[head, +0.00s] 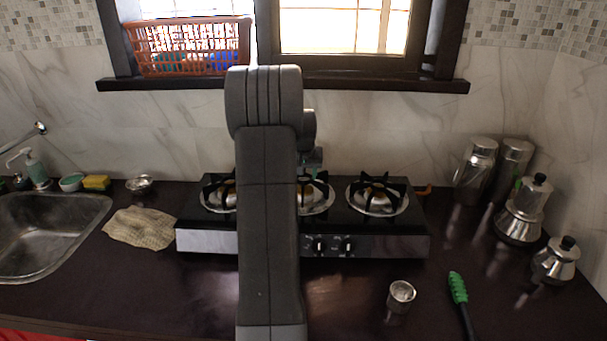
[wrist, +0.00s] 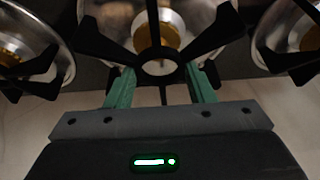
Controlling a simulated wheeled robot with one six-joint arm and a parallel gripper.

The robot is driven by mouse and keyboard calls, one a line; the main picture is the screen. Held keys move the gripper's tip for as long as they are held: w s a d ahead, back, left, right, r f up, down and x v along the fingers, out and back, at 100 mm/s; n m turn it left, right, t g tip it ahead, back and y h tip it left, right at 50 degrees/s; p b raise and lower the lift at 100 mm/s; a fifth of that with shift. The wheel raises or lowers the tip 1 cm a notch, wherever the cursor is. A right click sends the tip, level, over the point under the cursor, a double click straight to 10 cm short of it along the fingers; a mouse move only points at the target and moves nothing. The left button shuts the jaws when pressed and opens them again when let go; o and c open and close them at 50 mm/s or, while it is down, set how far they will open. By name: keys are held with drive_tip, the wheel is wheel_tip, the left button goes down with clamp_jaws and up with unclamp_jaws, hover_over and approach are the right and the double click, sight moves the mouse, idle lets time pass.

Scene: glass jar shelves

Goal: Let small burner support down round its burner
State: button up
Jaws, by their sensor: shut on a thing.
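The small burner support is a black ring with several prongs (wrist: 222,38), centred in the wrist view. My gripper (wrist: 160,85) has green fingers, shut on the support at its near side. The burner with its brass cap (wrist: 168,38) shows behind the ring and prongs, inside a shiny round pan. In the head view my gripper (head: 314,160) is over the back of the middle burner, mostly behind my arm. The middle burner's pan (head: 322,208) is partly hidden there. I cannot tell whether the support touches the stove.
The black stove (head: 390,225) has a left burner (head: 212,200) and a right burner (head: 378,200), each with a black support. Steel canisters (head: 474,170) and moka pots (head: 522,212) stand at the right. A cloth (head: 140,228) lies left. The front right counter holds a small cup (head: 401,293).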

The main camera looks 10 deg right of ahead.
drive_tip(key=shift+f+b, duration=0.6)
drive_tip(key=shift+f, duration=0.3)
idle(0.4)
drive_tip(key=o, duration=1.7)
drive_tip(key=shift+c, duration=0.2)
drive_tip(key=shift+r, duration=0.2)
drive_tip(key=shift+p+v, duration=1.1)
drive_tip(key=shift+v, duration=0.9)
drive_tip(key=shift+s+r, duration=0.1)
drive_tip(key=d+b+v, duration=0.1)
drive_tip(key=v, duration=1.2)
drive_tip(key=shift+s+a+r, duration=0.15)
drive_tip(key=shift+a+r, duration=0.25)
drive_tip(key=shift+a, duration=0.1)
